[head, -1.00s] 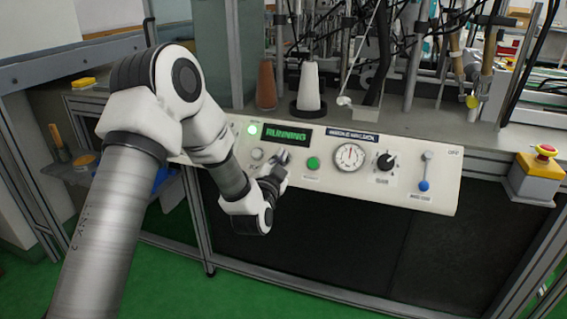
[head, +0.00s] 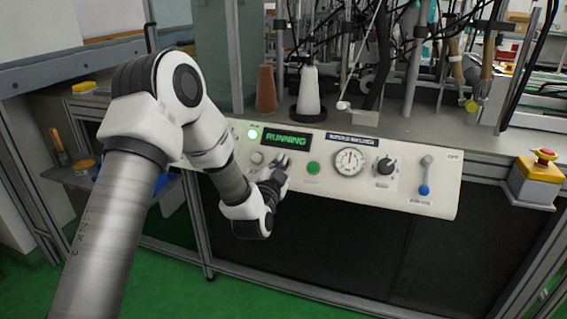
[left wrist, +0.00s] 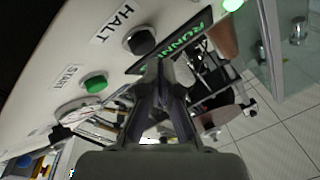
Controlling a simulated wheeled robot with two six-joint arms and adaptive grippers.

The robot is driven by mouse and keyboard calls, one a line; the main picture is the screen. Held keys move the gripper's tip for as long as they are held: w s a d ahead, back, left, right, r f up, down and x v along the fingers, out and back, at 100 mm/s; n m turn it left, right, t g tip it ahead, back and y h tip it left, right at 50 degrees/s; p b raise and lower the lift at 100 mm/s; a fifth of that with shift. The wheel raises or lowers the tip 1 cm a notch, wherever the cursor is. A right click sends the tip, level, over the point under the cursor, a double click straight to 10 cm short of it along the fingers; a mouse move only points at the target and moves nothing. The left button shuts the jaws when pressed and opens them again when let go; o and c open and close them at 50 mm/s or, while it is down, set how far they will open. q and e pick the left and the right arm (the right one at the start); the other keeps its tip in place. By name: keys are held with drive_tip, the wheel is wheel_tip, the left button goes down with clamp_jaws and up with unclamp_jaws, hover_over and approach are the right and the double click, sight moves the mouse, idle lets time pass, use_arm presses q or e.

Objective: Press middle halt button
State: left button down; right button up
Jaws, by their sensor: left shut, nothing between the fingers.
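The halt button (left wrist: 139,40) is a dark round button beside a "HALT" label in the left wrist view. My right gripper is not in view.
A green lamp (head: 252,133) is lit. The panel also has a dial gauge (head: 350,161), a black knob (head: 386,164) and a blue-tipped lever (head: 424,177). A yellow box with a red button (head: 544,157) stands at the right. Yarn cones (head: 309,90) stand behind the panel.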

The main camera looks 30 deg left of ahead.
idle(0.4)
use_arm(q)
drive_tip(key=shift+w+a+f, duration=0.1)
drive_tip(key=shift+w+f, duration=0.2)
drive_tip(key=shift+w+f, duration=0.2)
drive_tip(key=shift+w, duration=0.1)
idle(0.8)
drive_tip(key=shift+s+r, duration=0.1)
drive_tip(key=shift+s+r+p, duration=0.35)
drive_tip(key=shift+s, duration=0.2)
drive_tip(key=s+r+p, duration=0.1)
drive_tip(key=s, duration=0.1)
drive_tip(key=s+d+r+p, duration=0.1)
drive_tip(key=r, duration=0.1)
drive_tip(key=shift+s+r+p, duration=0.1)
drive_tip(key=shift+s+p, duration=0.25)
drive_tip(key=shift+p, duration=0.05)
